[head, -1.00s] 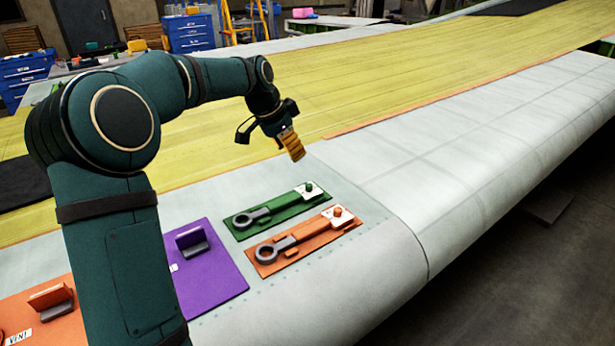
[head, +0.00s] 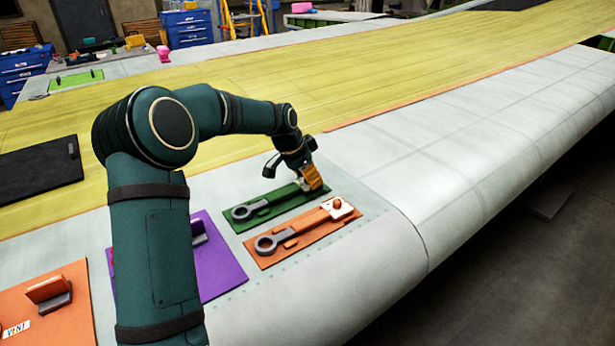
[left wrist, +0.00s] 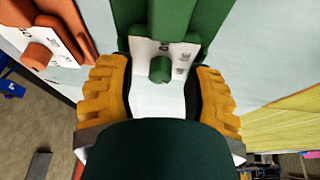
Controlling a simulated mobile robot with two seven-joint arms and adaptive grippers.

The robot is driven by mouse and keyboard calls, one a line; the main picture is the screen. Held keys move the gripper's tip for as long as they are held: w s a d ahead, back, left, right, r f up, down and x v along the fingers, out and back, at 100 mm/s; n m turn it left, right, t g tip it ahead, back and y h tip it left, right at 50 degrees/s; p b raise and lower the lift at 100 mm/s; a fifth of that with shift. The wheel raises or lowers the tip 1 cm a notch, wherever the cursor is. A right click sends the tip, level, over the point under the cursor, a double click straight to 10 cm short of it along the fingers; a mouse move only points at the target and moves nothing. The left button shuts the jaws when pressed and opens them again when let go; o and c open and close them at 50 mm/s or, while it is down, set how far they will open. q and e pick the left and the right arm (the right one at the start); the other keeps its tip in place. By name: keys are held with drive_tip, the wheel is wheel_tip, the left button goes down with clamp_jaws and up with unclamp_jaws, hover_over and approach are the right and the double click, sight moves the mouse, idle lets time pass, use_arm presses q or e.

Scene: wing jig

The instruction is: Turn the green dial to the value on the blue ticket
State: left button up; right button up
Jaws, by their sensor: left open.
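The green dial (left wrist: 160,69) is a small green knob on a white marked plate (left wrist: 143,55) in the left wrist view. In the head view my left gripper (head: 313,180) covers it at the far right end of the green panel (head: 240,226). My left gripper (left wrist: 160,84) is open, with one yellow finger on each side of the knob and clear gaps between. The markings on the white plate are too blurred to read. I see no blue ticket in these views. My right gripper is not in view.
An orange panel (head: 273,262) with an orange knob (head: 337,203) lies close beside the green one. A purple panel (head: 222,272) and another orange panel (head: 77,322) are to the left. The pale wing surface (head: 390,230) to the right is clear.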

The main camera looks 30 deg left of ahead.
use_arm(q)
clamp_jaws()
idle(0.5)
drive_tip(key=n+y+b, duration=0.1)
drive_tip(key=n, duration=0.2)
drive_tip(key=shift+d+t, duration=0.15)
drive_tip(key=shift+t, duration=0.15)
drive_tip(key=shift+n+y+b, duration=0.4)
drive_tip(key=shift+n+y, duration=0.5)
drive_tip(key=shift+n, duration=1.2)
unclamp_jaws()
